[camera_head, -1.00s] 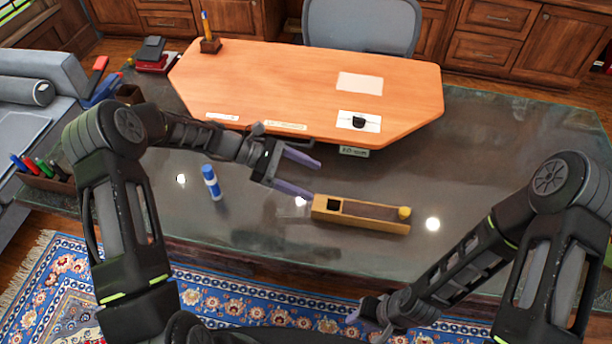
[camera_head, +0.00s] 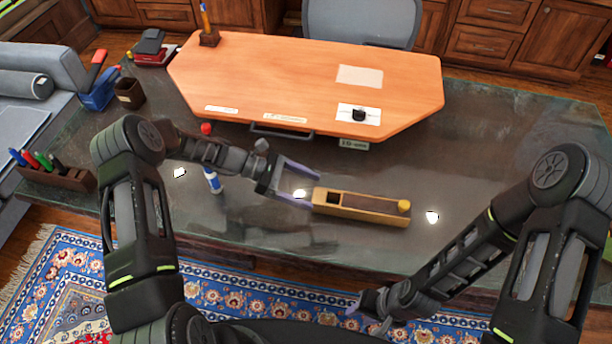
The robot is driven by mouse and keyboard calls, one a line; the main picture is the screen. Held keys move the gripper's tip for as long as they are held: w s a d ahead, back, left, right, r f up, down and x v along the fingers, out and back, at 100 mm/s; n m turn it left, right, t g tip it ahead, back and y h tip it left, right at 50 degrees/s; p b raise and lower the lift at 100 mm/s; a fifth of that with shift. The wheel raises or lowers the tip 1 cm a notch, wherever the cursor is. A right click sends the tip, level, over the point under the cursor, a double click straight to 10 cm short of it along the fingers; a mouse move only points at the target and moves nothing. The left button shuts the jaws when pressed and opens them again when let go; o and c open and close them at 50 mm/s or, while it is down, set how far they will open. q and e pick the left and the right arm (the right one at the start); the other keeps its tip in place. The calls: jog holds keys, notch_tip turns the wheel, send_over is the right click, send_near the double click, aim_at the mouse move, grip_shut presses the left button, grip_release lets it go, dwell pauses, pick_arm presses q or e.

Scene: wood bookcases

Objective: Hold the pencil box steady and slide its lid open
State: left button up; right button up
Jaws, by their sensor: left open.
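The pencil box (camera_head: 375,216) is a long tan wooden box on the dark desk top, lying roughly left to right. Its dark lid strip (camera_head: 368,205) runs along the top, with a small dark square opening near the left end. A yellow knob (camera_head: 404,205) sits at the right end. My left gripper (camera_head: 314,188) is open, its purple fingers pointing right at the box's left end, one on the far side and one on the near side. I cannot tell whether they touch it. My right gripper (camera_head: 357,304) is low, in front of the desk's near edge; its finger gap is unclear.
A blue and white tube (camera_head: 212,180) stands left of the box, partly near my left arm. A raised orange board (camera_head: 300,85) fills the back of the desk. A pen tray (camera_head: 60,178) is at the far left. The desk right of the box is clear.

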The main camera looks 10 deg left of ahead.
aim_at(331, 199)
pick_arm(q)
jog(key=x, duration=0.7)
jog(key=shift+d, duration=0.3)
jog(key=shift+c, duration=0.3)
grip_shut()
dwell(1.0)
